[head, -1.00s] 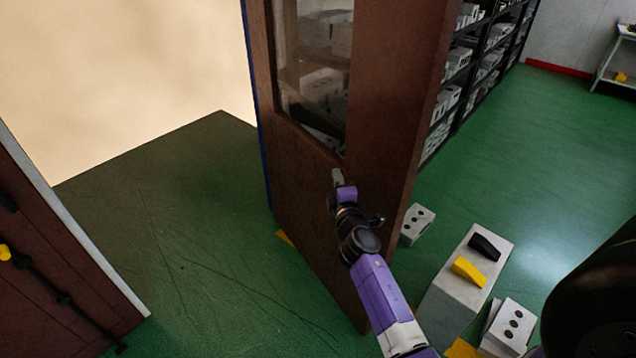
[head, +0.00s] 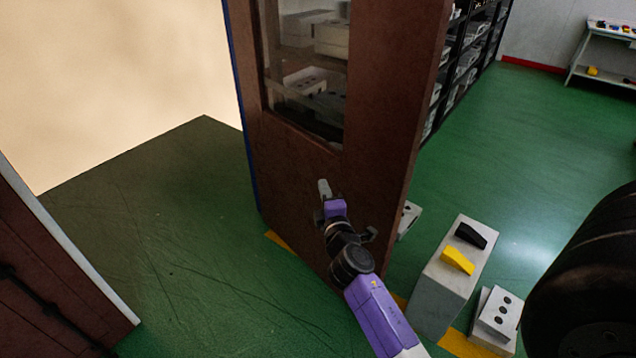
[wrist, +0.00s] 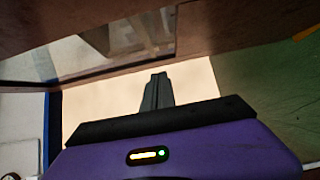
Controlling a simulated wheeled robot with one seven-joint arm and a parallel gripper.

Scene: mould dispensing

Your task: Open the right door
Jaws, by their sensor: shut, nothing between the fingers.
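The right door (head: 390,110) is a brown door with a glass window, standing swung open in the middle of the head view. It also fills the upper part of the wrist view (wrist: 220,25). My gripper (head: 324,188) is shut and empty, in front of the door's face below the window. Its closed fingers show in the wrist view (wrist: 157,90). I cannot tell whether they touch the door. A small dark handle (head: 370,234) shows beside my wrist near the door's edge.
The other brown door (head: 50,280) is at the lower left. The doorway's green floor (head: 170,210) between them is clear. Right of the open door stand a grey block (head: 440,290) with black and yellow wedges and a white box (head: 497,315). Shelves (head: 465,60) stand behind.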

